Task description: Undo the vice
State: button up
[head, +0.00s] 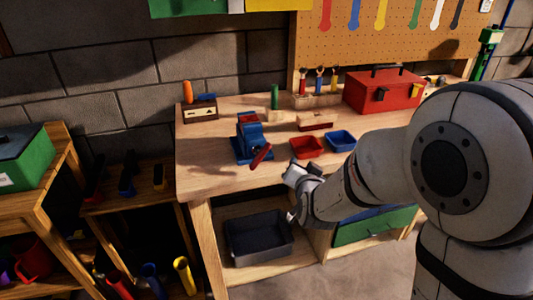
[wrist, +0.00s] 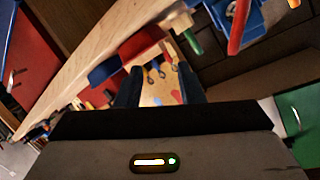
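The blue vice (head: 251,138) stands on the wooden workbench near its front edge, left of the small bins. Its red handle (head: 261,156) slants down toward the front edge. My gripper (head: 302,172) is in front of the bench edge, to the right of the handle and apart from it. In the wrist view, my gripper (wrist: 160,84) has its two dark fingers spread with nothing between them. Part of the blue vice (wrist: 253,17) and its red handle (wrist: 237,27) show at the top right there. The vice jaws are too small to judge.
A red bin (head: 307,147) and a blue bin (head: 341,140) sit right of the vice. A red toolbox (head: 384,92) stands at the back right. The workbench (head: 208,165) has bare wood left of the vice. A dark crate (head: 258,240) is on the shelf below.

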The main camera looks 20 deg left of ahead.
aim_at(261, 158)
jog(key=s+a+f+m+t+y+b, duration=0.2)
jog(key=s+a+f+t, duration=0.15)
jog(key=a+t, duration=0.45)
jog(key=shift+g, duration=0.8)
jog(key=w+a+r, duration=0.1)
jog(key=w, duration=0.1)
jog(key=w+a+r+p, duration=0.1)
jog(key=w, duration=0.1)
jog(key=w+a+r+p, duration=0.1)
jog(key=w+a, duration=0.1)
jog(key=shift+w, duration=0.15)
jog(key=shift+c, duration=0.5)
